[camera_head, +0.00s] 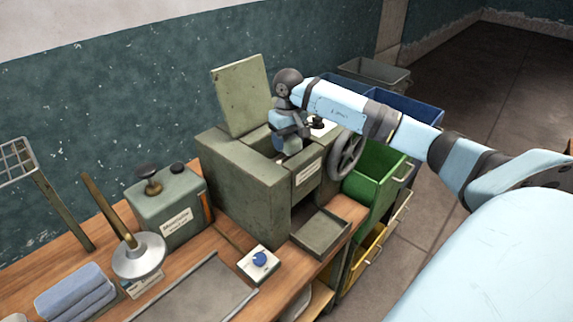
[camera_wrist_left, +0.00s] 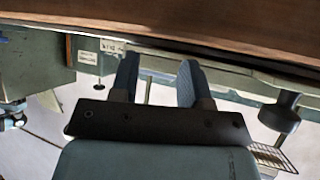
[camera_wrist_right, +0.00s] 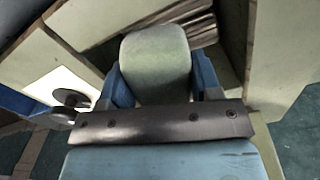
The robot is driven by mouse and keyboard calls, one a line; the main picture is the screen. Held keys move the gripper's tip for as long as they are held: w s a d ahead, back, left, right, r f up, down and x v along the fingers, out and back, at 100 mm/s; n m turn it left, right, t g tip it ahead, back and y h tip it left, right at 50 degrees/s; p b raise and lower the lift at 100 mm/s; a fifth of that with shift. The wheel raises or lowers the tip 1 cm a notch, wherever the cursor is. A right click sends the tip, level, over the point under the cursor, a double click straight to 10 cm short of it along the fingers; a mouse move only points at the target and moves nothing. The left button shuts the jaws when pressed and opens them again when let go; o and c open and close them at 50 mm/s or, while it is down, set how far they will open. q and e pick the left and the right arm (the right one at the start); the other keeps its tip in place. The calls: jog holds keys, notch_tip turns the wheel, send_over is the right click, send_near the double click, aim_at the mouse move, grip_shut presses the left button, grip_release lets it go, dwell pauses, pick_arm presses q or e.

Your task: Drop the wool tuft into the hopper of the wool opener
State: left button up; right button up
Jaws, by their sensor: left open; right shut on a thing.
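The wool opener (camera_head: 235,175) is a grey-green box on the bench with its lid (camera_head: 240,95) raised and a handwheel (camera_head: 346,157) on its right side. My right gripper (camera_head: 290,147) points down at the open hopper in its top. In the right wrist view my right gripper (camera_wrist_right: 160,88) is shut on the wool tuft (camera_wrist_right: 156,62), a pale grey-green rounded piece, with hopper walls around it. The tuft is hidden in the head view. My left gripper (camera_wrist_left: 158,82) shows only in the left wrist view, open and empty, near a wooden edge.
An open tray (camera_head: 320,233) sits before the opener. A green labelled box (camera_head: 168,208), a metal dish with a wooden handle (camera_head: 138,257), folded blue cloths (camera_head: 75,293) and a blue-knobbed switch (camera_head: 260,260) are on the bench. Green (camera_head: 378,185) and blue (camera_head: 410,112) bins stand right.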

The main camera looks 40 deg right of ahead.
pick_arm(q)
jog(key=shift+s, duration=0.1)
pick_arm(e)
jog(key=o, duration=1)
pick_arm(q)
jog(key=r+p, duration=0.2)
jog(key=p, duration=0.1)
jog(key=r+p, duration=0.1)
jog(key=r, duration=0.1)
jog(key=shift+s+a, duration=0.1)
jog(key=shift+a, duration=0.25)
pick_arm(e)
notch_tip(320, 180, up, 9)
jog(key=shift+r, duration=0.2)
pick_arm(q)
jog(key=shift+s+d+f+n+p, duration=0.1)
jog(key=shift+s+n+p, duration=0.15)
jog(key=shift+p, duration=0.3)
jog(key=shift+w+r, duration=0.2)
jog(key=shift+w, duration=0.3)
pick_arm(e)
jog(key=shift+r, duration=2.25)
jog(key=shift+a, duration=0.1)
